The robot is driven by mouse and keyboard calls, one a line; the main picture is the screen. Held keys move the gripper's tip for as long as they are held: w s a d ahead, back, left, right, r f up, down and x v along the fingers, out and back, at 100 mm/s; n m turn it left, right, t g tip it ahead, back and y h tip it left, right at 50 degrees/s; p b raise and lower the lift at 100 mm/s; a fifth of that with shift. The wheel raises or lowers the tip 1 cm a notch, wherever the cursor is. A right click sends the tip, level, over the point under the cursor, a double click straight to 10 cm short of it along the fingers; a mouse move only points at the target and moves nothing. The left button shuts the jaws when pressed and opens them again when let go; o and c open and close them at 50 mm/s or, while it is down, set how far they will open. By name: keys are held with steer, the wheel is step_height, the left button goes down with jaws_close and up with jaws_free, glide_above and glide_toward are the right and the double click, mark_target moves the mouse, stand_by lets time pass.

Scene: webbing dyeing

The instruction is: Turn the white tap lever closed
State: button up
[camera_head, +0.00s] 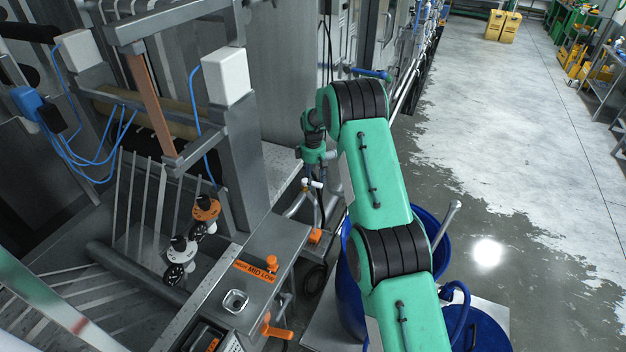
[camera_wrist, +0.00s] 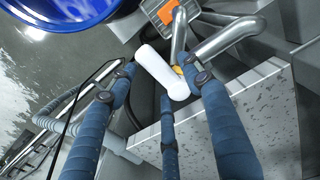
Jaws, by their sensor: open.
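The white tap lever (camera_wrist: 163,70) is a smooth white cylinder lying slanted across the upper middle of the wrist view. In the head view a small white piece (camera_head: 313,184), which looks like the same lever, shows just below my gripper (camera_head: 313,165). In the wrist view my gripper (camera_wrist: 160,84) is open, with three blue fingers. One fingertip lies to the left of the lever, one to the right, and the third just below its near end. I cannot tell whether any finger touches it. Metal pipes (camera_wrist: 222,40) run beside the lever, and partly hide behind the right finger.
A speckled grey ledge (camera_wrist: 255,105) lies close to the right finger. A blue barrel (camera_wrist: 60,8) and an orange fitting (camera_wrist: 160,12) are at the top. In the head view, a machine with orange handles (camera_head: 276,328) stands left, blue barrels (camera_head: 478,330) below; open floor (camera_head: 500,160) lies right.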

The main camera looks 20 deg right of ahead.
steer(key=shift+f, duration=0.1)
jaws_close()
steer(key=shift+f, duration=0.1)
steer(key=w+n+b, duration=0.1)
steer(key=n+b, duration=0.1)
steer(key=n, duration=0.3)
steer(key=w+n+b, duration=0.1)
steer(key=n+b, duration=0.1)
steer(key=n, duration=0.4)
steer(key=w+a+n+b, duration=0.1)
steer(key=w+n+b, duration=0.1)
steer(key=n, duration=0.4)
steer(key=shift+f+b, duration=0.15)
steer(key=shift+b, duration=0.45)
jaws_free()
steer(key=shift+w, duration=0.1)
steer(key=shift+r, duration=0.2)
